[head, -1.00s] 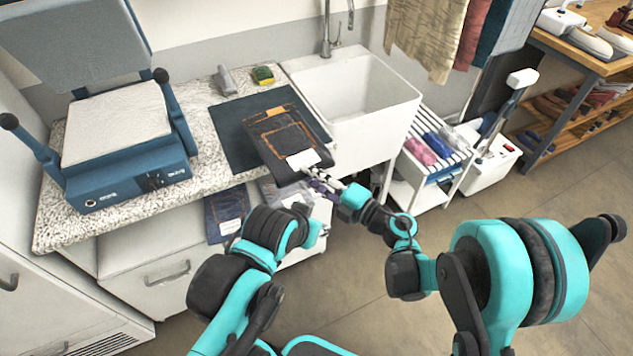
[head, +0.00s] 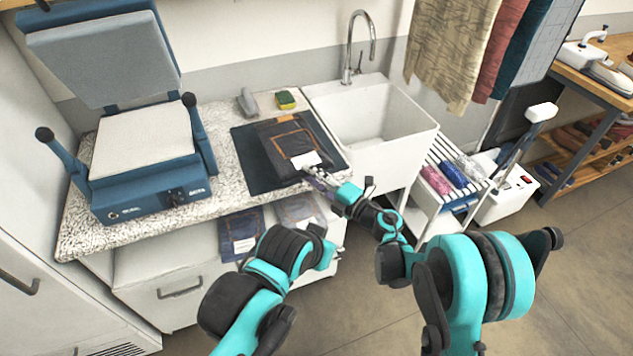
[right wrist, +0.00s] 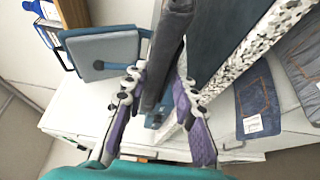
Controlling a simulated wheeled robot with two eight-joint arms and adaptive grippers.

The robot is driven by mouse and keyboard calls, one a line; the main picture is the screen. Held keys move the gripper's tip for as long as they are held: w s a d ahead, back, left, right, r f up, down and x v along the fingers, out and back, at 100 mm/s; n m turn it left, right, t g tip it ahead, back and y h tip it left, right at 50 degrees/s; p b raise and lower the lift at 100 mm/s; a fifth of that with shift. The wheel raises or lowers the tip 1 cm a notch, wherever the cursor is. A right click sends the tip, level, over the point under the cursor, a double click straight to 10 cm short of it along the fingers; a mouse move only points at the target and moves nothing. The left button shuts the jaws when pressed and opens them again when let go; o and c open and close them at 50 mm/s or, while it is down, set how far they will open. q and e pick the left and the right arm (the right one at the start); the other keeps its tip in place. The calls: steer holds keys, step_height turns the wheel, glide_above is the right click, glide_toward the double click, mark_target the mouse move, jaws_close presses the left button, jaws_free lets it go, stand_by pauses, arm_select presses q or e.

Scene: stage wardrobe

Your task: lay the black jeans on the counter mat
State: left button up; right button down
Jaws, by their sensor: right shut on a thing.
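The black jeans (head: 283,138) are folded flat, with orange stitching and a white label at their near edge. They are over the dark blue counter mat (head: 250,172), whose left and near parts show bare. My right gripper (head: 311,176) is shut on the near edge of the jeans. In the right wrist view the jeans (right wrist: 170,48) show edge-on between the purple-padded fingers (right wrist: 160,115), beside the mat (right wrist: 208,42). I cannot tell whether the jeans touch the mat. My left arm is low in front of the counter; its gripper does not show.
A heat press (head: 148,160) stands open on the speckled counter (head: 215,200), left of the mat. A white sink (head: 375,125) adjoins it on the right. A sponge (head: 286,99) lies behind the mat. Folded blue jeans (head: 240,235) lie below the counter front. A slatted trolley (head: 447,180) stands right.

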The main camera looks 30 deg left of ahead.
steer(key=shift+w+a, duration=0.6)
steer(key=shift+a, duration=0.15)
step_height(320, 180, down, 7)
steer(key=b, duration=0.6)
steer(key=shift+f, duration=0.35)
jaws_free()
steer(key=shift+d, duration=0.1)
stand_by(0.5)
